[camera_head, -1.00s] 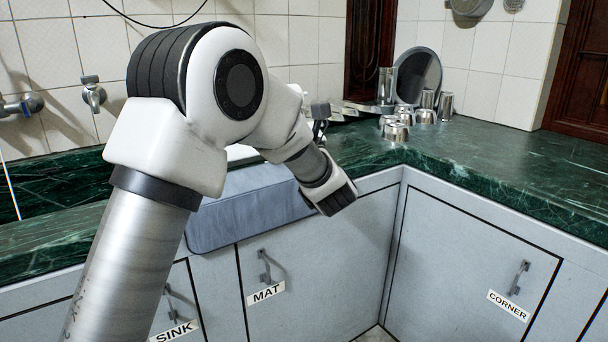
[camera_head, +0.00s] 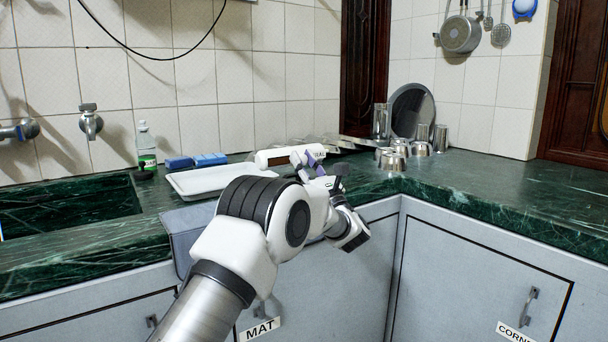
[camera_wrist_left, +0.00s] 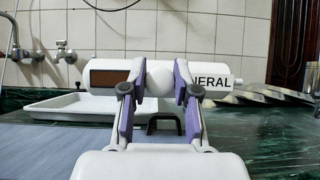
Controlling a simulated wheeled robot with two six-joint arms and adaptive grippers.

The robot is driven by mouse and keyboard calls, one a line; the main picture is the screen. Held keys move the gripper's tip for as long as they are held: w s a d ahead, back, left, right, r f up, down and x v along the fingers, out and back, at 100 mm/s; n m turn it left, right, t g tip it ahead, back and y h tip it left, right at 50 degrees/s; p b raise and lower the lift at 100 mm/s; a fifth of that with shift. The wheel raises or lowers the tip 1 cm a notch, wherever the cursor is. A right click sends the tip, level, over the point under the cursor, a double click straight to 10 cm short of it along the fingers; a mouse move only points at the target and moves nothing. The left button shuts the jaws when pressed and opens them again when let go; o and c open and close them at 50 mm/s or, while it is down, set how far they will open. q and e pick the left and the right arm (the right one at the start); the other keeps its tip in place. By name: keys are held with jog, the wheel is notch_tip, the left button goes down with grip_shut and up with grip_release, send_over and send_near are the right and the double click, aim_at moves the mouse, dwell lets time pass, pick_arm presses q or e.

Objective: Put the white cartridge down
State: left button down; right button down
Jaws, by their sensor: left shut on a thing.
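The white cartridge (camera_head: 275,157) is a horizontal cylinder with a brown window at its left part and a black-lettered label at its right end. It also shows in the left wrist view (camera_wrist_left: 108,66), where the label ends in "NERAL". My left gripper (camera_head: 304,160) is shut on the cartridge near its middle. In the left wrist view its purple-padded fingers (camera_wrist_left: 158,82) stand either side of a white rounded part of the cartridge. The cartridge is above the grey-blue mat (camera_wrist_left: 40,145); the gap beneath it cannot be told exactly. My right gripper is not in view.
A white tray (camera_head: 190,184) lies left of the cartridge, with blue items (camera_head: 195,161) and a bottle (camera_head: 146,145) behind. The sink (camera_head: 60,208) is at far left. Metal cups (camera_head: 392,160) stand to the right. The right counter (camera_head: 500,185) is mostly clear.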

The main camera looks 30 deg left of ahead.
pick_arm(q)
notch_tip(320, 180, down, 3)
jog(key=shift+w+r, duration=0.1)
jog(key=shift+r, duration=0.2)
jog(key=shift+f+b, duration=0.5)
jog(key=shift+b, duration=0.45)
jog(key=c, duration=0.9)
grip_release()
jog(key=shift+r, duration=0.1)
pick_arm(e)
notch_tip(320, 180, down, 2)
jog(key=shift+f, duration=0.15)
pick_arm(q)
jog(key=shift+o, duration=0.2)
